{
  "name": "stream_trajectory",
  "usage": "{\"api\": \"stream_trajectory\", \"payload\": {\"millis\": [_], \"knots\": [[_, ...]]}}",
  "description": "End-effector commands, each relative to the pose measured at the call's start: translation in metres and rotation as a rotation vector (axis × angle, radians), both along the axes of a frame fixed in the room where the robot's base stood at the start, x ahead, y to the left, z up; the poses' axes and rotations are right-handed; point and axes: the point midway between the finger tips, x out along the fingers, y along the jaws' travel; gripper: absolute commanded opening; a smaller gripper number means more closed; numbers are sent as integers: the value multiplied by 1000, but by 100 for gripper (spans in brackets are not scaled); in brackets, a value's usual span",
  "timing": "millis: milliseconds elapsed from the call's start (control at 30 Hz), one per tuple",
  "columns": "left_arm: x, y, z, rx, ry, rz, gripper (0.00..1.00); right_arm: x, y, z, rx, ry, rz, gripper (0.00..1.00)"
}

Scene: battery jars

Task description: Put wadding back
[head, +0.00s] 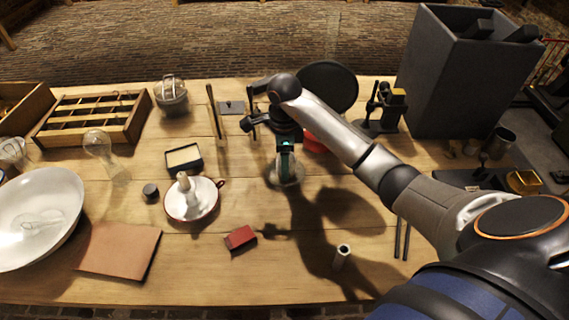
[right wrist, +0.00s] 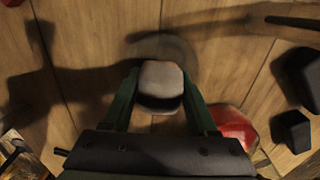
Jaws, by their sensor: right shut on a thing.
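My right gripper (head: 285,150) reaches down over the middle of the table with its green-edged fingers. In the right wrist view the fingers are shut on a pale grey, rounded block (right wrist: 160,76), which looks like the wadding. A round clear glass rim (head: 287,178) shows just below the fingers; it is also a faint ring in the right wrist view (right wrist: 178,43). I cannot tell whether the block is inside the glass or above it. My left gripper is not in view.
A white candle dish (head: 205,205), a red box (head: 240,237) and a small upright tube (head: 341,256) stand nearby. A red object (head: 314,143) lies close behind the gripper, partly under my arm. A big white bowl (head: 62,190) is at far left. The front right table has some free room.

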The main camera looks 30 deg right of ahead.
Motion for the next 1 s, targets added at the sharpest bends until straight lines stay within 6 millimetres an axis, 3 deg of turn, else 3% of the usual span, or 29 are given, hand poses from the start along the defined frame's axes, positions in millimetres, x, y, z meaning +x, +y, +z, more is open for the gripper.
{"api": "stream_trajectory", "payload": {"millis": [400,433,533,800,1000], "knots": [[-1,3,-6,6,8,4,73,0,-1,-11,-1,-2,1,7],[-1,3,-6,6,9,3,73,0,0,-10,0,-2,1,61],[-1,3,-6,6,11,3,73,0,0,-9,0,-1,1,71],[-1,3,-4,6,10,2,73,0,0,-7,0,-1,1,71],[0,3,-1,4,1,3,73,1,-1,17,-2,-7,0,71]]}}
